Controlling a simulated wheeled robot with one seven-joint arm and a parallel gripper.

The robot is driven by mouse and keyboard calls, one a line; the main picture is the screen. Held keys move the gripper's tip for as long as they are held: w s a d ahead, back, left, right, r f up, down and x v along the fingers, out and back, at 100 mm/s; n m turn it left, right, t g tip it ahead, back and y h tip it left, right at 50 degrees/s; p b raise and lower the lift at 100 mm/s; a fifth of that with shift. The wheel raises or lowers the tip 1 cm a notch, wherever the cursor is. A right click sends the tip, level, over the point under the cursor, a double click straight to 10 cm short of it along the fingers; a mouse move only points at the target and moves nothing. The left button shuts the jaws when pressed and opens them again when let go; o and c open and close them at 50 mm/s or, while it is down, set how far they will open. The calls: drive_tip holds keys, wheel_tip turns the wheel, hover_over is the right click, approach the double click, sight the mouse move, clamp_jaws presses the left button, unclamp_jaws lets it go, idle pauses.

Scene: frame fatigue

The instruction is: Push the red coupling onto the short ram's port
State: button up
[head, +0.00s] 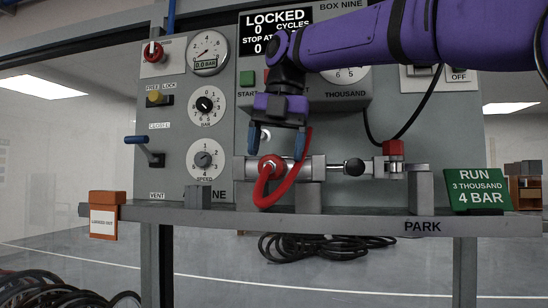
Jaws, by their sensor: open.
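A horizontal silver ram (318,168) lies along the bench in front of the grey panel. The red coupling (268,164) is at its left part, with a red hose (264,197) looping down and up to the right; I cannot tell how far the coupling is seated, and the port is hidden. My gripper (277,144) points down just above the coupling, its blue fingers apart, one to each side. The hose passes close by the right finger; I cannot tell if they touch. A red block (393,147) sits on the ram's right end.
The bench edge (330,222) carries a PARK label below a grey block (421,190). A green RUN card (478,191) stands right, an orange lockout box (107,216) left. A blue-handled lever (148,152) and gauges are on the panel. A black cable (400,130) hangs right.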

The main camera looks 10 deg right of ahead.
drive_tip(key=s+d, duration=0.1)
drive_tip(key=s, duration=0.6)
drive_tip(key=s+d+r, duration=0.1)
drive_tip(key=s+d, duration=0.1)
drive_tip(key=s, duration=0.5)
drive_tip(key=shift+s+d+r, duration=0.25)
drive_tip(key=shift+s+d, duration=0.05)
drive_tip(key=shift+s, duration=0.05)
drive_tip(key=s+d+f+m+t, duration=0.1)
drive_tip(key=s+d+f+m, duration=0.1)
drive_tip(key=d+f+m, duration=0.4)
drive_tip(key=s+d+f+m+t+h, duration=0.1)
drive_tip(key=s+d+f+m+t, duration=0.1)
drive_tip(key=d+f+m, duration=0.5)
drive_tip(key=s+d+f+m+t, duration=0.1)
drive_tip(key=d+f+m, duration=0.5)
drive_tip(key=f+m, duration=0.8)
drive_tip(key=s+m, duration=0.1)
drive_tip(key=m, duration=0.4)
drive_tip(key=shift+s+d+f+t+h, duration=0.15)
drive_tip(key=shift+s+f+t+h, duration=0.15)
drive_tip(key=shift+f, duration=0.1)
